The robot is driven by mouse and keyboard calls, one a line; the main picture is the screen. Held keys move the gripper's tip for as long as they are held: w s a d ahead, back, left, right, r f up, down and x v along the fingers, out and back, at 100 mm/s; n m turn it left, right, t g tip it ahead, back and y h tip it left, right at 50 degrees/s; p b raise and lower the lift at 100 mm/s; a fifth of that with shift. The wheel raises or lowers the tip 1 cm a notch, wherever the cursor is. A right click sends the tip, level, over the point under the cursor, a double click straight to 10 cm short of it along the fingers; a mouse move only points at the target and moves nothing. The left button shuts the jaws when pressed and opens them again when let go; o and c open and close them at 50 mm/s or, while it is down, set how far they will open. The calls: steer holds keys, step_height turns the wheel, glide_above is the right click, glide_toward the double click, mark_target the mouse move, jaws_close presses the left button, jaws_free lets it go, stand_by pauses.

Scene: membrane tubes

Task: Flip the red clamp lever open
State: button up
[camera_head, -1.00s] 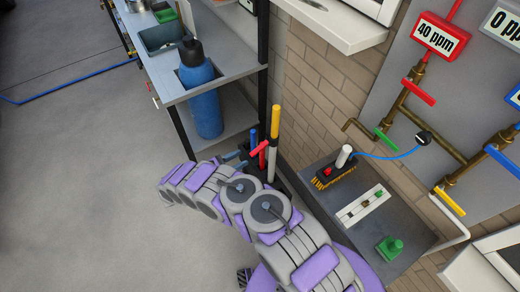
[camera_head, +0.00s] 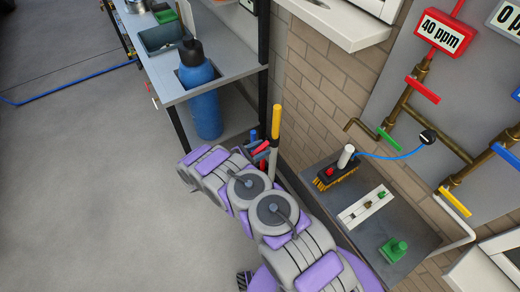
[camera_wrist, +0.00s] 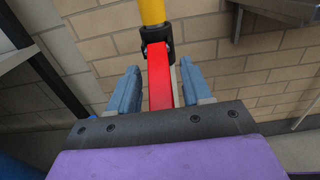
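The red clamp lever (camera_wrist: 159,85) is a flat red bar. It runs from a black clamp (camera_wrist: 157,37) toward my gripper in the wrist view. The clamp sits around a yellow pole (camera_wrist: 152,10). My gripper (camera_wrist: 159,68) is open, with one blue finger on each side of the lever. Gaps show between both fingers and the lever, and its near end is hidden behind the gripper body. In the head view, the yellow-topped pole (camera_head: 274,121) stands beside the shelf, and only a small part of the red lever (camera_head: 262,147) shows beyond my gripper.
A shelf unit (camera_head: 238,67) with a blue bottle (camera_head: 201,100) stands left of the pole. A brick wall (camera_head: 310,90) is close behind. To the right is a grey bench (camera_head: 405,225) with a brush (camera_head: 335,173) and a green clamp-like piece (camera_head: 393,249).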

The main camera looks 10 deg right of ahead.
jaws_close()
stand_by(0.3)
steer(key=shift+r, duration=0.1)
steer(key=shift+a+r+y+p, duration=0.1)
steer(key=shift+r+y+p, duration=0.25)
steer(key=shift+y+p, duration=0.25)
steer(key=shift+a+r+g+y+p, duration=0.1)
steer(key=shift+g+y+p, duration=0.4)
steer(key=shift+y, duration=0.4)
steer(key=shift+o, duration=0.2)
jaws_free()
